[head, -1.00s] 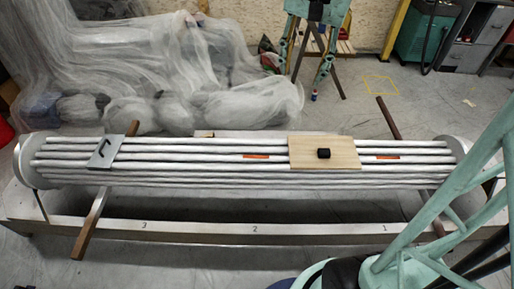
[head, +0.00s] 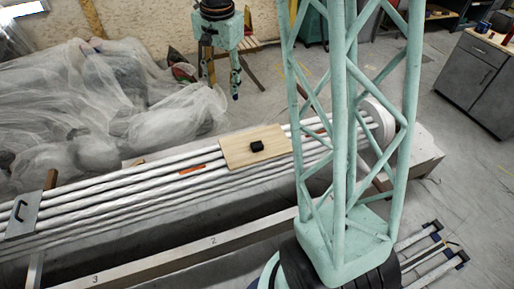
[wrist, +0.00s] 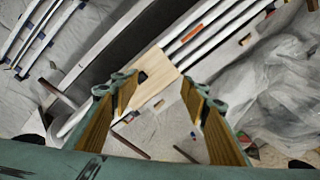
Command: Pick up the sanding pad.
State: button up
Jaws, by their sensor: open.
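A small black block (head: 257,146) sits on a pale wooden board (head: 237,155) laid across white bars; I cannot tell whether the block alone or the whole piece is the sanding pad. In the wrist view the block (wrist: 142,76) is at the board's left part, and the board (wrist: 158,72) lies beyond my fingertips. My gripper (wrist: 160,86) is open and empty, with brown-padded fingers apart on either side of the board in the picture. In the head view my gripper (head: 222,88) hangs above and behind the board, apart from it.
A metal plate with a black handle (head: 22,213) lies on the bars at the left. Orange marks (head: 192,170) show on the bars beside the board. Clear sheeting (head: 110,100) heaps behind. A grey cabinet (head: 478,85) stands at the right.

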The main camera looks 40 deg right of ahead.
jog(key=w+d+f+m, duration=0.2)
jog(key=d+f, duration=0.3)
jog(key=f, duration=0.4)
jog(key=w+d+f+m, duration=0.2)
jog(key=d+f+m, duration=0.1)
jog(key=d+f, duration=0.4)
jog(key=m+g+b, duration=0.1)
jog(key=m, duration=0.2)
send_over(257, 144)
notch_tip(257, 144, down, 18)
jog(key=shift+r+y, duration=0.15)
jog(key=shift+y, duration=0.15)
jog(key=shift+f+b, duration=0.85)
jog(key=shift+f, duration=3.45)
jog(key=shift+s+a+f+b, duration=0.1)
jog(key=shift+f+b, duration=0.65)
jog(key=shift+f, duration=1.85)
jog(key=c, duration=0.9)
